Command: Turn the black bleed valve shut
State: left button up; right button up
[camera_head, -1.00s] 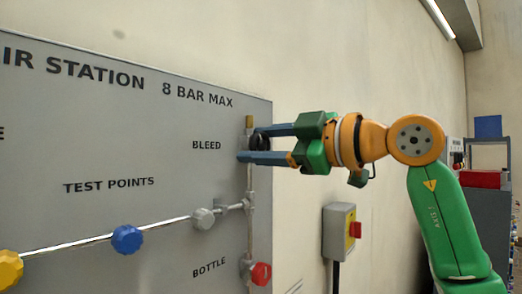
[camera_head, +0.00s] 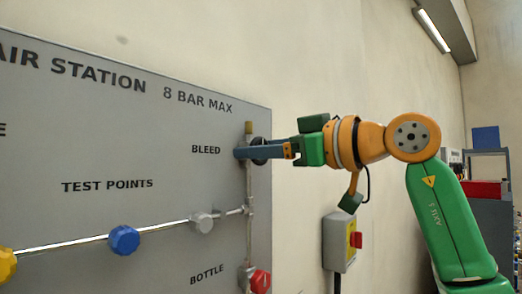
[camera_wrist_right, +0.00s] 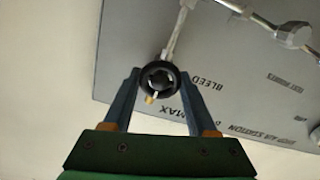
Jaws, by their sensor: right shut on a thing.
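The black bleed valve (camera_head: 259,152) sits on the upright pipe at the right edge of the grey panel, beside the word BLEED. In the right wrist view its round black knob (camera_wrist_right: 159,78) lies between the two blue fingers. My right gripper (camera_head: 246,152) is shut on the knob, with its fingers nearly in line one behind the other in the head view. The fingers hide part of the knob there. The right gripper also shows in the wrist view (camera_wrist_right: 160,84). My left gripper is out of view.
A grey knob (camera_head: 201,222), a blue knob (camera_head: 124,240) and a yellow knob (camera_head: 6,264) line the lower pipe. A red knob (camera_head: 260,281) is below, by BOTTLE. A switch box (camera_head: 339,242) with a red part is on the wall below my right arm.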

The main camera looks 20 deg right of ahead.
dwell(0.3)
jog(key=o, duration=1.4)
jog(key=shift+w, duration=0.1)
jog(key=shift+c, duration=0.2)
jog(key=b+v, duration=0.2)
jog(key=v, duration=0.5)
jog(key=shift+f, duration=0.1)
